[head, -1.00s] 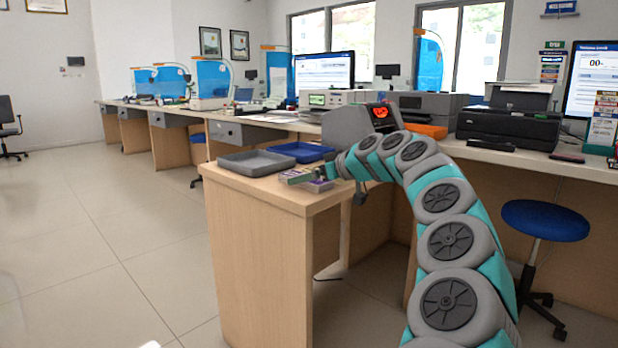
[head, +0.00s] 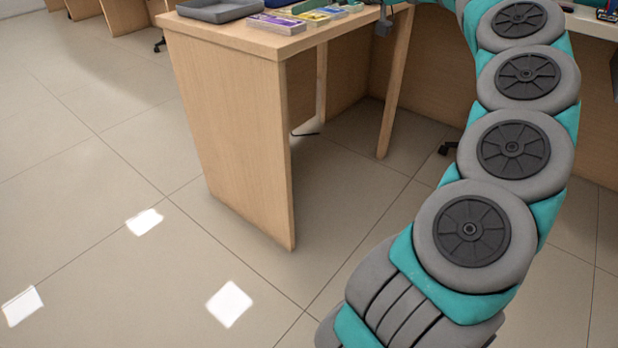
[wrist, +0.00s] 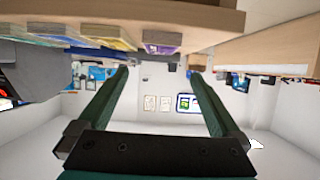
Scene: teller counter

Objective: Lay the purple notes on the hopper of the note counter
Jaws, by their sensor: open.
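The purple notes (head: 277,23) lie as a flat stack on the wooden counter near its front corner. They also show upside down in the wrist view (wrist: 162,48), at the end of a row of stacks. My gripper (wrist: 157,70) is open, with nothing between its two green fingers. In the wrist view the purple stack lies just above the gap between the fingers, apart from them. In the head view a green finger (head: 306,5) shows at the top edge, behind the notes. The note counter is outside the head view now; I cannot make out its hopper in the wrist view.
Yellow notes (head: 313,15) and other note stacks lie right of the purple ones. A grey tray (head: 222,12) stands to their left. The counter's wooden end panel (head: 232,125) drops to the floor. The tiled floor (head: 100,180) left of it is clear.

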